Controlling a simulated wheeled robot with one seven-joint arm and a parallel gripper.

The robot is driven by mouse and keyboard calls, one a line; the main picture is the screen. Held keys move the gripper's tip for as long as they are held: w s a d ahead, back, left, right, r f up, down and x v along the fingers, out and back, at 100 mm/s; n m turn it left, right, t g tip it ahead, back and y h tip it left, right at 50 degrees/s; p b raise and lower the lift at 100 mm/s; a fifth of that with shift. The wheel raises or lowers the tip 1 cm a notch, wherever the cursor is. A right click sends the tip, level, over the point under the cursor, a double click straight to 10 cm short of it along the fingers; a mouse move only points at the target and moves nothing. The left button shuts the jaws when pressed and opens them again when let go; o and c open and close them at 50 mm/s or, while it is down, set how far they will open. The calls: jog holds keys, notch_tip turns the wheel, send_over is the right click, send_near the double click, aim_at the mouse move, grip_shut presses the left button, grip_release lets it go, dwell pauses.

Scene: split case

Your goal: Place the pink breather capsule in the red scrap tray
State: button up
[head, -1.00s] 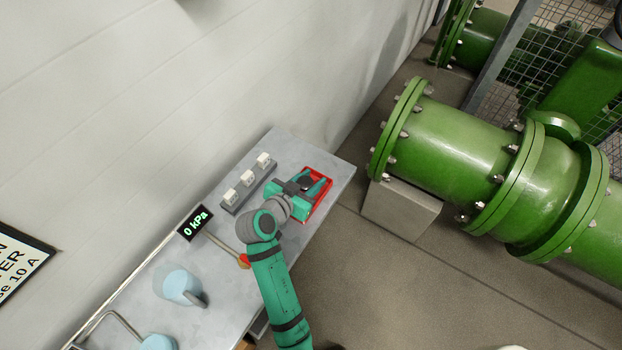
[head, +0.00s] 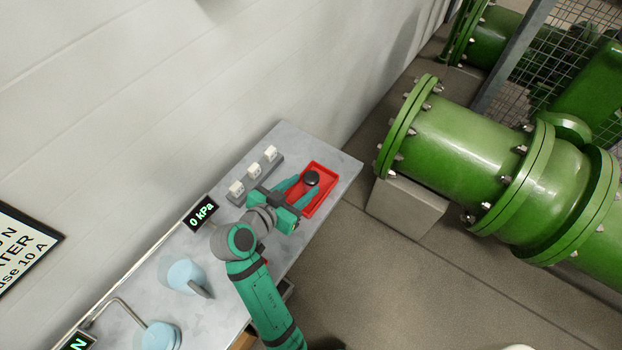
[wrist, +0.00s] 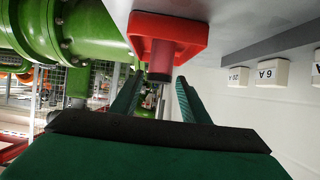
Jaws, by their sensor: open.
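The red scrap tray (head: 329,183) lies at the right end of the grey bench, and also shows in the wrist view (wrist: 194,36). A short round piece with a black top (head: 311,178) stands upright inside it. In the wrist view its side looks dull reddish pink (wrist: 160,55), so it appears to be the pink breather capsule. My gripper (head: 301,188) is open at the tray's near left side, its fingers pointing toward the capsule. In the wrist view the fingertips (wrist: 158,80) lie apart, with the capsule's dark end between them in the picture; contact cannot be told.
A grey strip with white labelled blocks (head: 253,171) stands left of the tray by the wall. A 0 kPa display (head: 201,214) and pale blue cylinders (head: 184,274) are further left. A large green pipe (head: 450,145) stands beyond the bench's right end.

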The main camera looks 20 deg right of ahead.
jog(key=shift+v, duration=1.6)
